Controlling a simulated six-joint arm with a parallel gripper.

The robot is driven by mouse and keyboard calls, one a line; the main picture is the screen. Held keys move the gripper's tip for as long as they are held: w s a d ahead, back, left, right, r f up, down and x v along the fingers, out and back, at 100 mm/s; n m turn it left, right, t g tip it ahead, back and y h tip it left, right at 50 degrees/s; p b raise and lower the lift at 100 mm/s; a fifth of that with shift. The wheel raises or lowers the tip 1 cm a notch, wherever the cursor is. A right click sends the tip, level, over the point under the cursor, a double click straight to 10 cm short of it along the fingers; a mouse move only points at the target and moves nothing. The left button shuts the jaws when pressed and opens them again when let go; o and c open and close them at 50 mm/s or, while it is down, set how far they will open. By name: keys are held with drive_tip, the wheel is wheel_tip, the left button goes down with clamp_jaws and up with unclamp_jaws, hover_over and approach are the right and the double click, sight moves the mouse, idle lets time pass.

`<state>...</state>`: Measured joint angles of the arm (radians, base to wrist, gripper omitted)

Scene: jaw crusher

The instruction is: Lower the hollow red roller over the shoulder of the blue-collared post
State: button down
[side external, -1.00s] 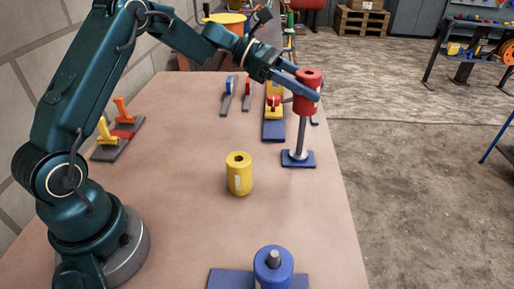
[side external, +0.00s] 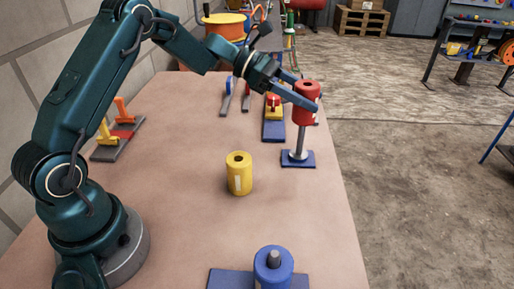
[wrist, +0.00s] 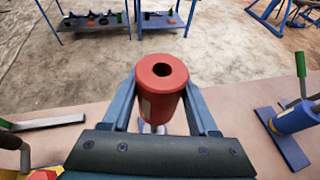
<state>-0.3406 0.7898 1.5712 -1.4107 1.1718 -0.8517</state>
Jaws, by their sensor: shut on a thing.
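The hollow red roller (side external: 306,97) is upright, with its dark top hole showing in the wrist view (wrist: 162,72). My gripper (side external: 302,99) is shut on its sides, one finger on each side in the wrist view (wrist: 163,100). Directly below the roller a slim grey post (side external: 301,142) stands on a blue base plate (side external: 310,163). The post's top is hidden by the roller, so I cannot tell how far it reaches inside. At the front, a blue collar (side external: 267,270) surrounds another grey pin (side external: 274,257) on a blue plate.
A yellow hollow cylinder (side external: 239,176) stands mid-table. Red and yellow parts on a blue plate (side external: 273,130) lie behind the post. Orange and yellow clamps (side external: 112,137) stand at the left. The table's right edge is close to the post. Bare table surrounds the yellow cylinder.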

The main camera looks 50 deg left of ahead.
drive_tip(key=shift+f, duration=4.7)
drive_tip(key=shift+c, duration=0.4)
unclamp_jaws()
drive_tip(key=shift+v, duration=2.6)
